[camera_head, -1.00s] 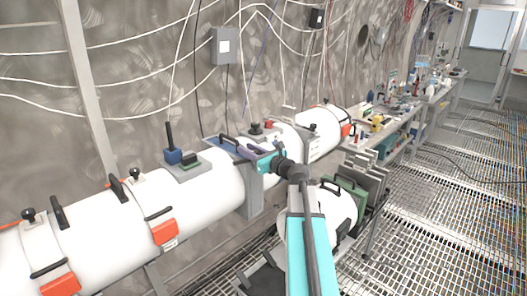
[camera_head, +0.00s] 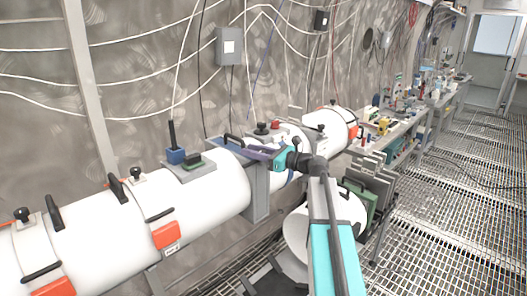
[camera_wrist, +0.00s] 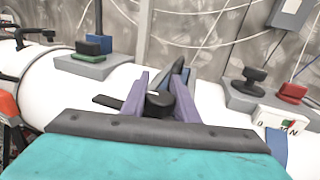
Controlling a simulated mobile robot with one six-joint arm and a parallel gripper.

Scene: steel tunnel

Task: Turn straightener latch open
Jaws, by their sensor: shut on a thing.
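My gripper (camera_head: 258,152) is at the upper side of the white tube's middle section, its fingers pointing left in the head view. In the wrist view the two purple fingers of my gripper (camera_wrist: 160,95) stand either side of a dark latch (camera_wrist: 158,103), with its round black knob between them. My gripper is shut on this latch. A grey-blue pointed piece rises just behind the knob. The latch's lower part is hidden by my gripper, and in the head view the fingers cover most of it.
A blue-and-green block on a grey plate (camera_head: 192,168) sits on the tube to the left. A black knob (camera_wrist: 252,80) and a red button (camera_wrist: 292,92) stand to the right, above a scale plate. A bench with tools stands at the back right. The grated floor at right looks clear.

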